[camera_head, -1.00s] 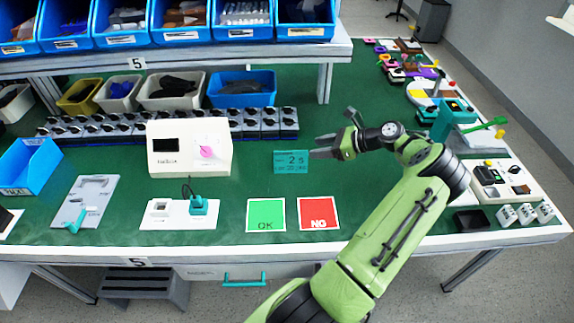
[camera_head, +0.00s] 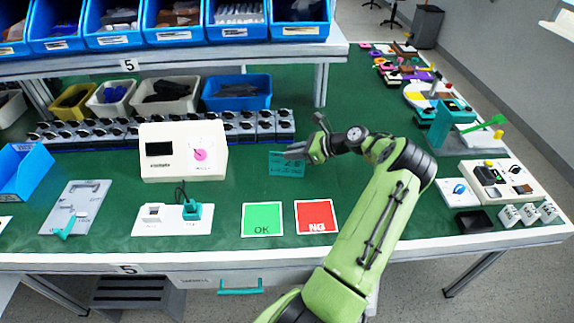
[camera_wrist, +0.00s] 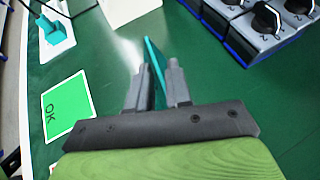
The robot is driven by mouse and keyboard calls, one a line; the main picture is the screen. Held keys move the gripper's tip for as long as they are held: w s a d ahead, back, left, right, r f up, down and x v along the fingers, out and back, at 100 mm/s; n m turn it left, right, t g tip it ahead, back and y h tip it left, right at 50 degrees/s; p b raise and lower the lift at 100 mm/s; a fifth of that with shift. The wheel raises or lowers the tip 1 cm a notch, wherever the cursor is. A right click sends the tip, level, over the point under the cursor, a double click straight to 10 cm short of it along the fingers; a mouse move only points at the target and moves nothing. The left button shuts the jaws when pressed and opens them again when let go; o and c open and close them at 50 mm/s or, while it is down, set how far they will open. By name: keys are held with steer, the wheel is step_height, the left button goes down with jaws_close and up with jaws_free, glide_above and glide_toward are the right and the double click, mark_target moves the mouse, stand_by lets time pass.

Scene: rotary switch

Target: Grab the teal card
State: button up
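The teal card (camera_head: 287,165) with dark writing shows near the middle of the green work surface in the head view, behind the OK and NG squares. My gripper (camera_head: 294,154) reaches in from the right and overlaps its upper part. In the wrist view the card (camera_wrist: 154,70) shows nearly edge-on, between the two grey fingers of my gripper (camera_wrist: 157,72). The fingers are close to it on both sides. I cannot tell whether they press on it or stand slightly apart.
A white box with a pink knob (camera_head: 183,152) stands left of the card. The green OK square (camera_head: 262,219) and red NG square (camera_head: 317,216) lie in front. A row of rotary switches (camera_head: 240,127) runs behind. Green surface is free right of the card.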

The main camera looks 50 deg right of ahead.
jaws_close()
